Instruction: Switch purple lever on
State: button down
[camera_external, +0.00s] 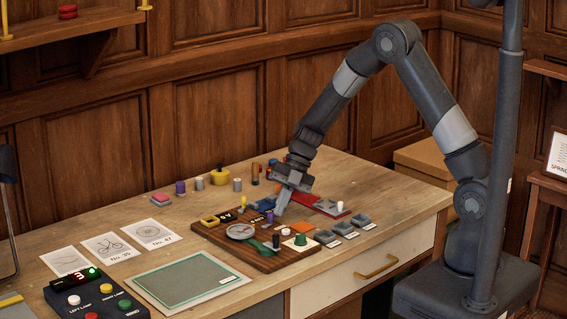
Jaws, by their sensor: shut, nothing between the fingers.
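My gripper (281,209) points down over the brown wooden control board (207,233) on the desk. Its fingers are shut and hold nothing. A small purple piece (269,216), which looks like the purple lever, stands on the board just left of the fingertips. It is too small to tell which way it is tilted, or whether the fingers touch it. My gripper and wrist hide part of the board behind them.
The board also bears a round dial (240,231), a green handle (262,247) and a green knob (300,240). Several small switches stand to its right. Small cylinders stand behind.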

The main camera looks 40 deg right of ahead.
jog(key=shift+s+a, duration=0.35)
jog(key=shift+a, duration=0.35)
jog(key=d, duration=0.1)
jog(key=s+d, duration=0.1)
jog(key=d, duration=0.1)
jog(key=s+d, duration=0.1)
jog(key=shift+d+r, duration=0.25)
jog(key=shift+d, duration=0.15)
jog(key=s+v, duration=0.1)
jog(key=v, duration=0.8)
jog(key=shift+d, duration=0.2)
jog(key=shift+r, duration=0.1)
jog(key=s+a+m+t, duration=0.2)
jog(key=s+m+t, duration=0.2)
jog(key=s+m, duration=0.2)
jog(key=shift+s+a+m, duration=0.3)
jog(key=shift+s+m, duration=0.05)
jog(key=shift+m, duration=0.15)
